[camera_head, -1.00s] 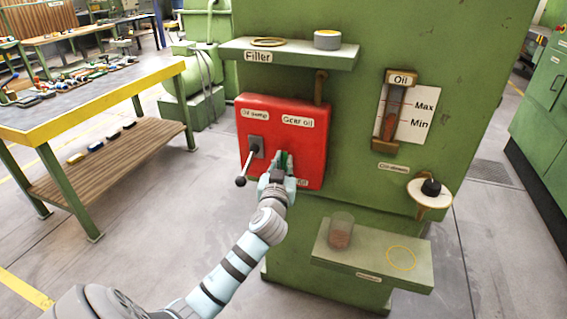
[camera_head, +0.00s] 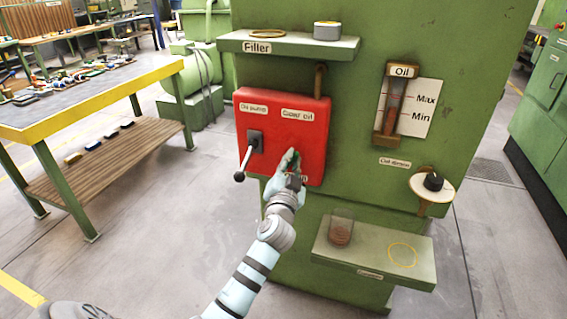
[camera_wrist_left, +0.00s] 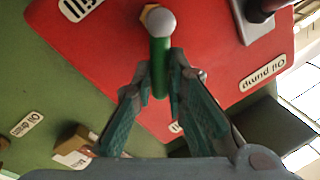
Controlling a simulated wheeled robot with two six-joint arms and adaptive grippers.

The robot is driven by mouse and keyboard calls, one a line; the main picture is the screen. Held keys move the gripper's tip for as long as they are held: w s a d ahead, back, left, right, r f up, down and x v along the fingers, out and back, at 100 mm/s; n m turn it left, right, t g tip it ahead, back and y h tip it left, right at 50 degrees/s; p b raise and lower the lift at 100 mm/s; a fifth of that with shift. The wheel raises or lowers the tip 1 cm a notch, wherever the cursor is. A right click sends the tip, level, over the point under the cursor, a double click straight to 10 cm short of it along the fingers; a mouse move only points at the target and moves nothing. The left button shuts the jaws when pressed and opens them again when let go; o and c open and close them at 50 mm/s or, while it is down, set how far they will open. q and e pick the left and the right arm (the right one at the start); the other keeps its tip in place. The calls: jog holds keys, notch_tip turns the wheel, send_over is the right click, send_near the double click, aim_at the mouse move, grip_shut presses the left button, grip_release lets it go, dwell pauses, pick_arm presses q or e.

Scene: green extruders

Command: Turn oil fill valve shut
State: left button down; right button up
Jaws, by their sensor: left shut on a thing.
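The red box (camera_head: 283,140) on the green machine carries the labels "Oil pump" and "Gear oil". The valve shows in the left wrist view as a green handle (camera_wrist_left: 160,78) with a rounded grey end and a brass nut behind it. My left gripper (camera_head: 291,160) is at the lower right of the red box. In the left wrist view its fingers (camera_wrist_left: 157,85) are shut on the green handle, one on each side. In the head view my gripper hides the handle. My right gripper is not in view.
A black-knobbed lever (camera_head: 243,163) sticks out left of my gripper. The filler shelf (camera_head: 290,44) is above. The lower shelf (camera_head: 370,262) holds a glass (camera_head: 341,230). An oil gauge (camera_head: 394,100) and the drain knob (camera_head: 432,182) are to the right.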

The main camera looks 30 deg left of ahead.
pick_arm(q)
jog(key=shift+w+d+f+m+t+h+b, duration=0.1)
jog(key=shift+d+f+m+t+h+b, duration=0.45)
jog(key=shift+m, duration=1.7)
jog(key=shift+w+d+f+m+t+h+b, duration=0.1)
jog(key=shift+f+m+h+b, duration=0.5)
jog(key=shift+m, duration=1.7)
jog(key=shift+w+d+f+m+t+h+b, duration=0.1)
jog(key=shift+d+f+m+t+h, duration=0.2)
jog(key=shift+f+m, duration=1.3)
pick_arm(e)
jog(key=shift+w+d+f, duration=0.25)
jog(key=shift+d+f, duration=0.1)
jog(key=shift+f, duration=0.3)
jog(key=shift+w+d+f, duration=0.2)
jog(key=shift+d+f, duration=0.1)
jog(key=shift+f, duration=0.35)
pick_arm(q)
jog(key=shift+s+r+m, duration=0.1)
jog(key=shift+r+m, duration=0.55)
jog(key=shift+m, duration=0.1)
jog(key=c, duration=1.6)
grip_release()
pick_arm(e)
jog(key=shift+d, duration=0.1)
pick_arm(q)
jog(key=shift+s+d+f, duration=0.1)
jog(key=shift+s, duration=0.25)
jog(key=v, duration=1.1)
